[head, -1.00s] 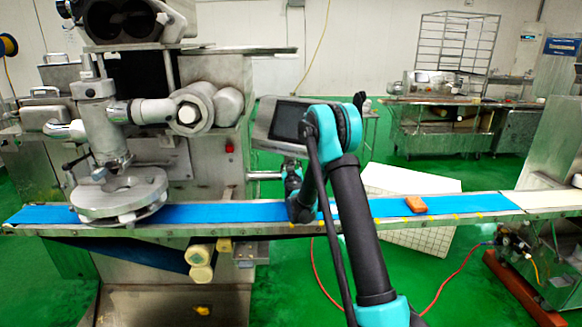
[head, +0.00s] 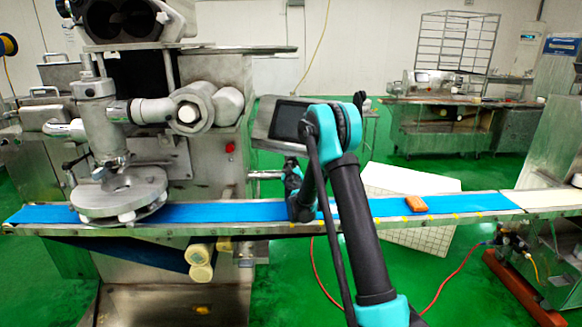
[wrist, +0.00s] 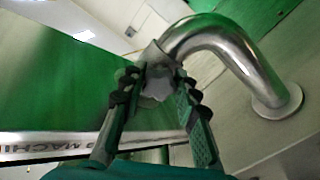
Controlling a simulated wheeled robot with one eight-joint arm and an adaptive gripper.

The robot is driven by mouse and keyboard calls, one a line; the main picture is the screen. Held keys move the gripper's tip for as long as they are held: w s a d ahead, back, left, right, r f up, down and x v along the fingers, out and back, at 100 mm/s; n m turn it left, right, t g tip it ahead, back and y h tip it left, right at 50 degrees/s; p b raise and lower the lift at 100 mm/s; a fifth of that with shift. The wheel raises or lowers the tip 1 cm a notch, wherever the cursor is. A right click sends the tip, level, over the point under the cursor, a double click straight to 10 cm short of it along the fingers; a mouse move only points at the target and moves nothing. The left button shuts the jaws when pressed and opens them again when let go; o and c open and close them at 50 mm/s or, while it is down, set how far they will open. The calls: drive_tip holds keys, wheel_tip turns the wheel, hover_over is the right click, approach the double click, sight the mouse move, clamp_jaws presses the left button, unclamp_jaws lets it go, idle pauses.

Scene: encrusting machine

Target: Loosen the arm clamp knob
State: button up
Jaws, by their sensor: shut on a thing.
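In the wrist view, a small pale grey lobed knob (wrist: 158,90) sits between the two dark ridged fingers of my gripper (wrist: 156,77). The fingers are shut on it from both sides and hide its edges. The knob is by the near end of a bent shiny steel pipe (wrist: 220,32). The pipe's other end meets a round flange on a flat panel. I cannot make out the knob there.
A blue conveyor belt (head: 235,211) runs across below my arm. A tilted display panel (head: 280,122) stands close behind my arm. The machine's round metal head (head: 120,190) hangs over the belt at left.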

drive_tip(key=n, duration=1.3)
drive_tip(key=shift+s+n, duration=0.1)
drive_tip(key=shift+n, duration=0.3)
drive_tip(key=n, duration=1.3)
drive_tip(key=o, duration=1.2)
drive_tip(key=s, duration=1.2)
